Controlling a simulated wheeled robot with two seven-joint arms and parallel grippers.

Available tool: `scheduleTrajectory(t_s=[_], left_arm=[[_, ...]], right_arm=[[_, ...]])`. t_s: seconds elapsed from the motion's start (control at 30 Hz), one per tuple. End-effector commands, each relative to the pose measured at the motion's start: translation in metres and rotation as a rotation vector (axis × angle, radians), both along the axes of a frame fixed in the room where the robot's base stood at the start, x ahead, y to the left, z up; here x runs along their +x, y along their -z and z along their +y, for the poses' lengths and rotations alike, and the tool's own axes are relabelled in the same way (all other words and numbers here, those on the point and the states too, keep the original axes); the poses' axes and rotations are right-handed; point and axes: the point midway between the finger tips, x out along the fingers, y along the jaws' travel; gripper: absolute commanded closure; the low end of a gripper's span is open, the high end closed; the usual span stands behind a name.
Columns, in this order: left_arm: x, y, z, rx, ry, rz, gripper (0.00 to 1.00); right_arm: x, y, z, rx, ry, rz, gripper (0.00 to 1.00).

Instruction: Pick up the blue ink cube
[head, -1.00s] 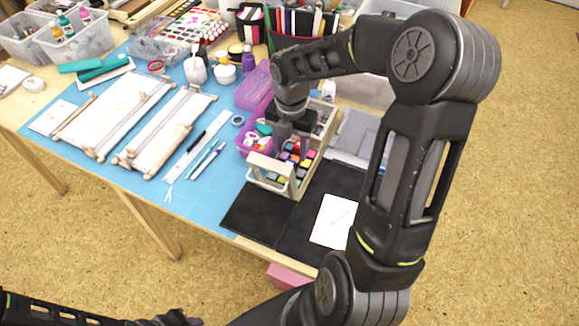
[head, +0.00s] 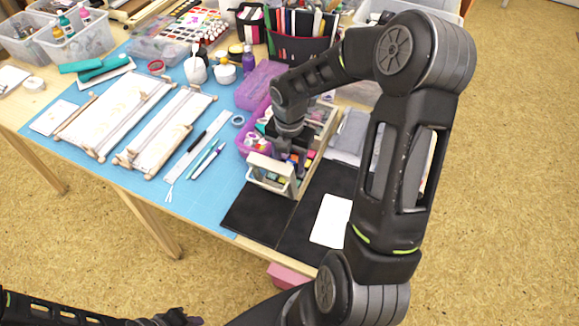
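Several colourful ink cubes sit in a light wooden caddy (head: 259,159) at the front of the table. A few cubes (head: 310,157) show beside my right gripper. I cannot pick out the blue ink cube; the gripper and caddy wall hide much of the inside. My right gripper (head: 293,166) points down into the caddy among the cubes. Its fingertips are partly hidden, so I cannot tell whether it is open or holds anything. My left gripper (head: 181,318) is low at the bottom edge, away from the table, and its fingers do not show clearly.
A purple bin (head: 243,146) stands against the caddy's left side. A black mat (head: 256,213) with a white card (head: 331,220) lies in front. Pens and a ruler (head: 194,147) lie to the left on the blue mat (head: 110,163). A dark pen holder stands behind.

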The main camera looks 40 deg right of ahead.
Motion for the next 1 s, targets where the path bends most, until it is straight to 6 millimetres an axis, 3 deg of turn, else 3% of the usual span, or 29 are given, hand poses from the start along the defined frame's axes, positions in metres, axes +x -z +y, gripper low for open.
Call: scheduleTrajectory(t_s=[0.1,0.7,1.0], left_arm=[[0.0000,0.0000,0.0000,0.000,0.000,0.000,0.73],[0.0000,0.0000,0.0000,0.000,0.000,0.000,0.73],[0.0000,0.0000,0.0000,0.000,0.000,0.000,0.73]], right_arm=[[0.0000,-0.0002,-0.0001,0.000,0.000,0.000,0.50],[0.0001,-0.0002,0.0000,0.000,0.000,0.000,0.99],[0.0001,-0.0002,0.0000,0.000,0.000,0.000,1.00]])
